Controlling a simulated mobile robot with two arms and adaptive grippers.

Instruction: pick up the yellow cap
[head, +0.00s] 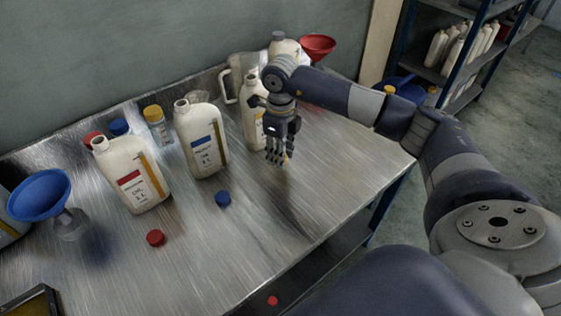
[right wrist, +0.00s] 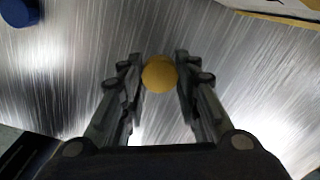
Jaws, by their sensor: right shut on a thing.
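The yellow cap (right wrist: 160,74) sits between the two fingers of my right gripper in the right wrist view, with the metal table top behind it. My right gripper (head: 277,158) is shut on the cap and points down close over the table, in front of a white bottle with a yellow label (head: 253,125). In the head view only a small bit of yellow-orange shows at the fingertips. I cannot tell whether the cap touches the table. My left gripper is not in view.
A blue-label bottle (head: 203,143) and a red-label bottle (head: 132,180) stand to the left. A blue funnel (head: 40,195) is far left, a red funnel (head: 318,46) at the back.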

